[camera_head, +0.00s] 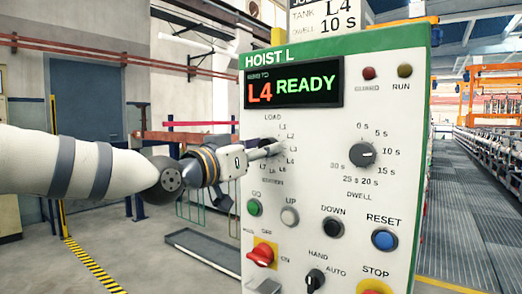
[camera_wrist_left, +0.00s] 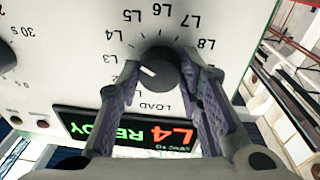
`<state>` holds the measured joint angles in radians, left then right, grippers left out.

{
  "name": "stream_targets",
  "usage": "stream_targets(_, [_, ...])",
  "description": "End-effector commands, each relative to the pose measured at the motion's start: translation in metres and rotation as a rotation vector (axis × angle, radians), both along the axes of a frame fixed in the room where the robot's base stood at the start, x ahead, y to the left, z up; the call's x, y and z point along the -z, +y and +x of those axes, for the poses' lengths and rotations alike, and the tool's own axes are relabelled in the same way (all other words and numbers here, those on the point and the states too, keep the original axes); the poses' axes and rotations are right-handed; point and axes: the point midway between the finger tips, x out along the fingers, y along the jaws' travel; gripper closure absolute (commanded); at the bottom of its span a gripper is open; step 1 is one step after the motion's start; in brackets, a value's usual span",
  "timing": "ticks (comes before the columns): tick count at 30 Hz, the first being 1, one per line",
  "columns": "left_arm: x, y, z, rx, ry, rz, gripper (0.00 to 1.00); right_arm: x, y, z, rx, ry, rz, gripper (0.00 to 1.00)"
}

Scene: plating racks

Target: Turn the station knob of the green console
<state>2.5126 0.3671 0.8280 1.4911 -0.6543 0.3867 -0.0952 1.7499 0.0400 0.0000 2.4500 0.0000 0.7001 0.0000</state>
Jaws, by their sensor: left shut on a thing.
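The green console (camera_head: 345,180) has a white face with a green top band labelled HOIST L. Its station knob (camera_wrist_left: 162,72) is dark and round, with a white pointer mark on the side towards L3 and L4; I cannot tell the exact label. The wrist view shows the dial upside down. My left gripper (camera_head: 268,150) reaches in from the left, and its fingers (camera_wrist_left: 160,78) are shut on the station knob, one on each side. In the head view the fingers mostly hide the knob. The display (camera_head: 293,86) reads L4 READY. My right gripper is not in view.
The dwell knob (camera_head: 361,154) is to the right of the station dial. Below are a green GO button (camera_head: 254,207), UP (camera_head: 289,216), DOWN (camera_head: 333,228), a blue RESET button (camera_head: 384,239) and a red-yellow switch (camera_head: 262,254). An aisle with racks runs behind on the right.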

Motion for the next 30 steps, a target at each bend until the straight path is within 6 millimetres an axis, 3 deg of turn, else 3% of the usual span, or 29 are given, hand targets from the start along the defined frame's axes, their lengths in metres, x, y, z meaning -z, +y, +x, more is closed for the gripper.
stream_targets(14, [-0.004, 0.001, 0.000, -0.002, -0.015, 0.007, 0.95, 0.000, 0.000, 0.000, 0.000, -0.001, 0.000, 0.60])
stream_targets(15, [-0.004, 0.001, 0.000, -0.002, -0.015, 0.007, 0.65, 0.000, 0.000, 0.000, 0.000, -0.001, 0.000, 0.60])
stream_targets(18, [-0.004, 0.001, 0.000, -0.002, -0.013, 0.007, 0.46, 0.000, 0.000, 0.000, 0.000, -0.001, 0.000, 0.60])
stream_targets(26, [-0.002, 0.001, 0.000, 0.000, -0.010, 0.009, 0.46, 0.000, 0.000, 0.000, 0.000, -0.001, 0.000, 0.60])
stream_targets(30, [-0.001, 0.012, -0.013, 0.000, -0.010, 0.009, 0.46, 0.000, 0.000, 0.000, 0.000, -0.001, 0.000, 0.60])
